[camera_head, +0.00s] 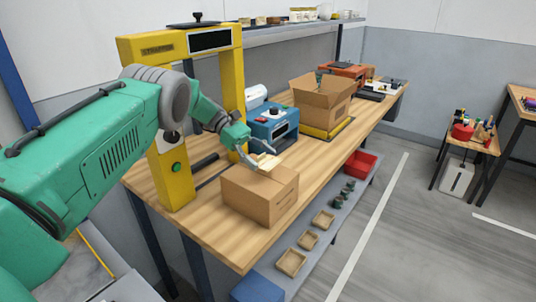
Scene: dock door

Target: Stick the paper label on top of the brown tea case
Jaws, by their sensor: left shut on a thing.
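The brown tea case (246,200) is a closed cardboard box near the front left of the wooden bench, beside the yellow strapping frame. My left gripper (260,164) is shut on the paper label (266,161), a small pale piece. It sits at the far top edge of the case in the picture. I cannot tell whether the label touches the case's top. My right gripper is not in view.
The yellow strapping frame (173,180) stands left of the case. A blue machine (272,124) is behind it. An open carton (322,100) stands on a yellow-edged scale farther back. A lower shelf holds a red bin (360,164) and small trays. The bench (232,252) is clear in front.

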